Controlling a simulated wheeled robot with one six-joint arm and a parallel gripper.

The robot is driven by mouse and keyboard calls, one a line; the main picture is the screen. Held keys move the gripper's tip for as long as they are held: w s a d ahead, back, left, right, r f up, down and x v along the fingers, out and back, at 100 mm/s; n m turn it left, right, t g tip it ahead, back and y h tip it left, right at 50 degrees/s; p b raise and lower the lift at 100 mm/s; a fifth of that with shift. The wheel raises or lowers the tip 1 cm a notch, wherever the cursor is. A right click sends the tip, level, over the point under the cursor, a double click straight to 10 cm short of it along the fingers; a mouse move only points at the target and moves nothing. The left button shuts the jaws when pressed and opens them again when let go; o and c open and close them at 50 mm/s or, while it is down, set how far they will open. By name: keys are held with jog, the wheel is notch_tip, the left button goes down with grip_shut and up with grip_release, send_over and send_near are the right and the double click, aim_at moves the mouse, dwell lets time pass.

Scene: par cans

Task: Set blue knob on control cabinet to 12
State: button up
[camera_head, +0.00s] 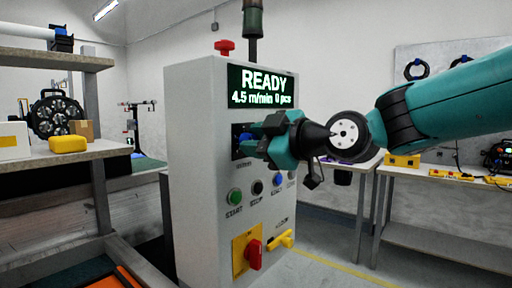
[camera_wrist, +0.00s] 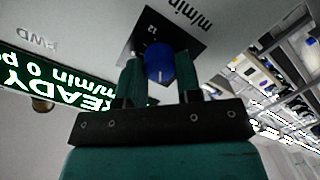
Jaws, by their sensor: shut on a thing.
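The grey control cabinet (camera_head: 195,170) stands in the middle of the head view. Its screen (camera_head: 262,86) reads READY, 4.5 m/min, 0 pcs. The blue knob (camera_wrist: 159,62) sits on a dark dial plate (camera_wrist: 190,42) in the wrist view, which shows the panel upside down. A pale pointer line marks the knob's lower face in that view. The number 12 is printed beyond its upper left edge; other marks are hidden or too small. My gripper (camera_wrist: 160,75) has its two fingers on either side of the knob and is shut on it. In the head view my gripper (camera_head: 250,146) partly covers the knob.
Below the dial are a green START button (camera_head: 235,196), a black button (camera_head: 257,187), a blue button (camera_head: 278,181), a red switch (camera_head: 254,253) and a yellow handle (camera_head: 281,240). A red mushroom button (camera_head: 224,47) tops the cabinet. Benches stand on both sides.

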jog(key=shift+w+d+f+m+y+p, duration=0.1)
jog(key=shift+m+y+p, duration=0.35)
jog(key=shift+m+p, duration=3.3)
jog(key=shift+w+d+f+m+y+p, duration=0.1)
jog(key=shift+m+y+p, duration=0.25)
jog(key=shift+m, duration=6.75)
jog(key=shift+f+m+y+p, duration=0.1)
jog(key=shift+m+y+p, duration=0.4)
jog(key=shift+m+p, duration=3.2)
jog(key=m+b, duration=0.3)
jog(key=m, duration=0.1)
jog(key=shift+t, duration=0.3)
jog(key=o, duration=0.9)
jog(key=shift+o, duration=0.2)
